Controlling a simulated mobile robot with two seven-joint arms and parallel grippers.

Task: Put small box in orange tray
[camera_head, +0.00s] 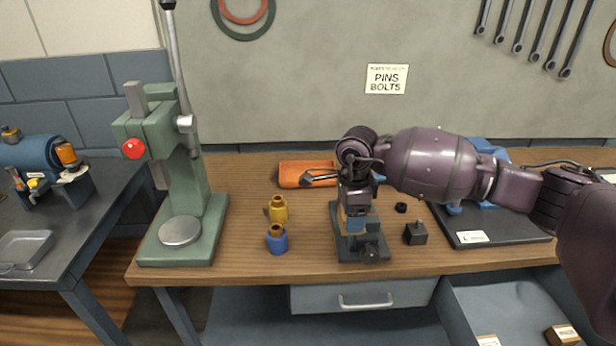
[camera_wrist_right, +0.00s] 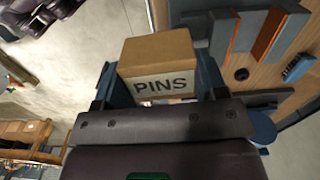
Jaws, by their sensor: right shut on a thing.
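My right gripper (camera_head: 355,208) is shut on the small box (camera_wrist_right: 158,65), a brown carton marked PINS. In the right wrist view the box sits between the two blue fingers. In the head view the gripper hangs over the dark vise (camera_head: 370,250) at the middle of the bench, and the box is hard to make out there. The orange tray (camera_head: 290,173) lies at the back of the bench, left of the gripper. A dark part crosses in front of the tray and hides some of it. My left gripper is not seen.
A green press (camera_head: 210,215) stands at the bench's left. Yellow (camera_head: 278,212) and blue (camera_head: 277,243) pots stand in front of the tray. A small dark block (camera_head: 415,234) and a black base plate (camera_head: 480,227) are to the right. An open drawer (camera_head: 500,300) is below.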

